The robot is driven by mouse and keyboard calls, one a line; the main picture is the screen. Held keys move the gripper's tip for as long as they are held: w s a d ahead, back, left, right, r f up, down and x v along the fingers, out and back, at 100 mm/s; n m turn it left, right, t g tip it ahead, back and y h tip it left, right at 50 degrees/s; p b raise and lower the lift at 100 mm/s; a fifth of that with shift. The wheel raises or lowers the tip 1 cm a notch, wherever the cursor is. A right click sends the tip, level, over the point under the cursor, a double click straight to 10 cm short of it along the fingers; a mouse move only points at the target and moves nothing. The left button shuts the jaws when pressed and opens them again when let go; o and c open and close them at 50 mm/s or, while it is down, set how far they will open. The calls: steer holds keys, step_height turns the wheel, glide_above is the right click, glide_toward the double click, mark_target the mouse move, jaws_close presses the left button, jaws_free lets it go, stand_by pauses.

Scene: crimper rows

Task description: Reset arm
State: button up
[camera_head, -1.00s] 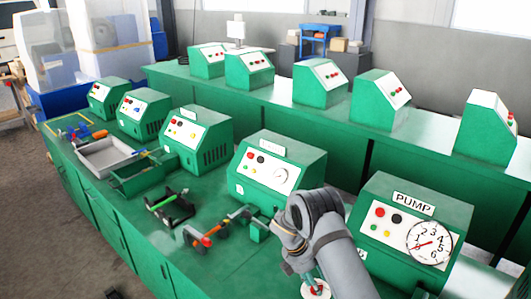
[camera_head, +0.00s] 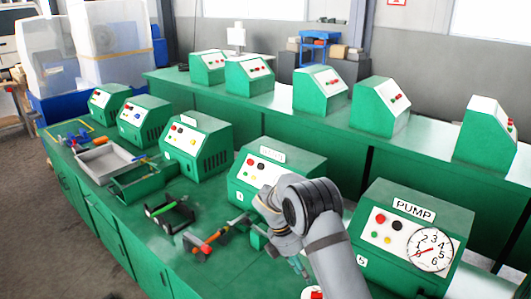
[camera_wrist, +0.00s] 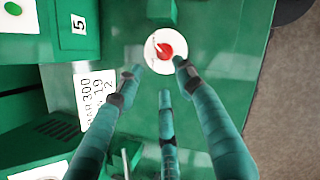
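My gripper (camera_head: 300,267) has slim teal fingers and hangs over the front bench, before the green pump boxes. In the wrist view its fingers (camera_wrist: 160,76) are spread apart with nothing between them, so it is open. A white disc with a red centre (camera_wrist: 162,50) lies just beyond the fingertips, apart from them. The disc also shows at the bottom edge of the head view (camera_head: 313,293). My forearm hides part of the bench and of the box behind it.
The box marked PUMP (camera_head: 412,230) with a dial stands right of my arm. Another green box (camera_head: 275,180) stands behind it. A printed label (camera_wrist: 93,97) shows in the wrist view.

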steer(key=x, duration=1.1)
steer(key=shift+s+d+f, duration=0.2)
steer(key=shift+f, duration=0.15)
steer(key=shift+a+r+n+p, duration=0.1)
steer(key=shift+r+n+p, duration=0.3)
steer(key=shift+n+p, duration=0.25)
steer(key=n+t, duration=0.1)
steer(key=n, duration=0.2)
steer(key=shift+s+n+t+y+p, duration=0.15)
steer(key=shift+n+t+y+p, duration=0.15)
steer(key=shift+n+t, duration=0.1)
steer(key=shift+f+n+t, duration=0.15)
steer(key=shift+n+t, duration=0.15)
steer(key=shift+n, duration=0.75)
steer(key=b+v, duration=0.1)
steer(key=v, duration=1)
steer(key=s+a+m, duration=0.1)
steer(key=m, duration=0.2)
steer(key=s+a+f+m+y, duration=0.1)
steer(key=m, duration=0.3)
steer(key=s+a+f+m, duration=0.1)
steer(key=a+m, duration=0.1)
steer(key=m, duration=0.1)
steer(key=shift+s+g+y, duration=0.1)
steer(key=shift+g+y, duration=0.2)
steer(key=shift+g, duration=0.1)
steer(key=shift+m, duration=0.3)
